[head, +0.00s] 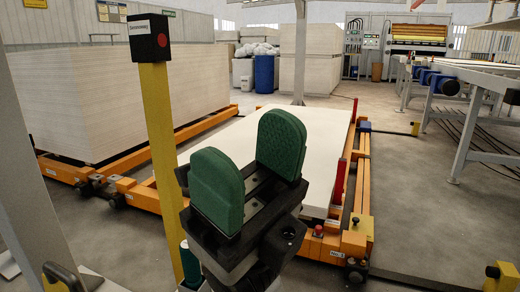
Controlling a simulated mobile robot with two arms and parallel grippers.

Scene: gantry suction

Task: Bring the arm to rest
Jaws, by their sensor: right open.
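My right gripper (248,167) stands large in the middle of the head view. It has two green padded fingers on a black body, spread apart with an empty gap between them. It is raised in front of a white board (230,137) that lies flat on an orange frame. The gripper hides part of the board and the near side of the frame. My left gripper is not in the view.
A yellow post (163,170) with a black box and red button stands left of the gripper. A large stack of boards (120,95) fills the left. A roller conveyor (470,75) runs along the right. Grey floor (420,215) is open at the right.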

